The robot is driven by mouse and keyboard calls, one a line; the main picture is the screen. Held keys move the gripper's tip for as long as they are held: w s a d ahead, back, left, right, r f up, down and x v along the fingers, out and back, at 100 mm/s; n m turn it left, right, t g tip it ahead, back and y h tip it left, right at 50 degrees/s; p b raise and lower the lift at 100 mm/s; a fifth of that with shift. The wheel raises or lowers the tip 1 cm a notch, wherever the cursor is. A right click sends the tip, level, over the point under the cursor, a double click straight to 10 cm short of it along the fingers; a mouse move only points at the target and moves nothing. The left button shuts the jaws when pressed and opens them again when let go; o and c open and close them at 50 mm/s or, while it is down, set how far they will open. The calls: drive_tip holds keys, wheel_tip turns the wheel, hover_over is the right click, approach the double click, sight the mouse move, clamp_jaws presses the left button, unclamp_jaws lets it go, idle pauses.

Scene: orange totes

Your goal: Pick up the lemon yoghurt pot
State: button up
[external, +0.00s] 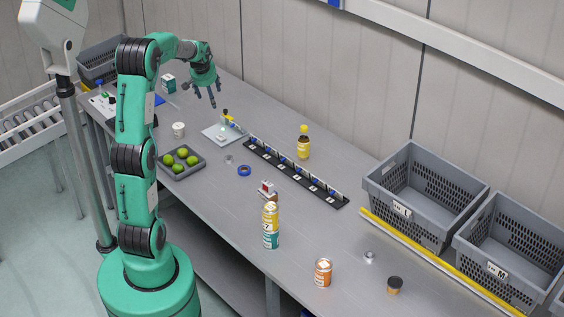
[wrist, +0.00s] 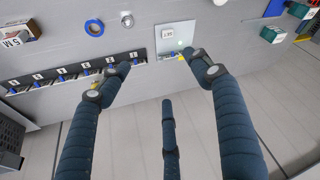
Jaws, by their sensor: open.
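I cannot make out for certain which item is the lemon yoghurt pot; no label is readable. A small white pot (external: 178,129) stands near the left edge of the table. A small pot with a dark lid and orange-brown side (external: 394,286) stands at the front right. My gripper (external: 212,101) is open and empty, raised above the far part of the table. In the wrist view its fingers (wrist: 160,72) are spread over the black strip and pale plate, with nothing between them.
A black strip of small items (external: 290,172), a pale plate (external: 222,131), a grey tray of green fruit (external: 184,161), a yellow bottle (external: 303,143) and an orange can (external: 323,272) share the table. Grey crates (external: 400,208) line the right side. Bare table lies left of the cans.

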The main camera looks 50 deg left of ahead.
drive_tip(key=a+f+n, duration=0.2)
drive_tip(key=a+f, duration=0.6)
drive_tip(key=a, duration=0.5)
drive_tip(key=n+g, duration=0.1)
approach(178, 126)
drive_tip(key=r, duration=0.1)
drive_tip(key=d+r, duration=0.1)
drive_tip(key=s+r, duration=0.1)
drive_tip(key=shift+d+r+y, duration=0.1)
drive_tip(key=shift+d+y, duration=0.05)
drive_tip(key=shift+y, duration=0.15)
drive_tip(key=shift+b+x, duration=0.3)
drive_tip(key=shift+x, duration=3.95)
drive_tip(key=shift+b+x, duration=0.4)
drive_tip(key=shift+x, duration=2.2)
drive_tip(key=shift+w+d, duration=0.1)
drive_tip(key=c, duration=1.2)
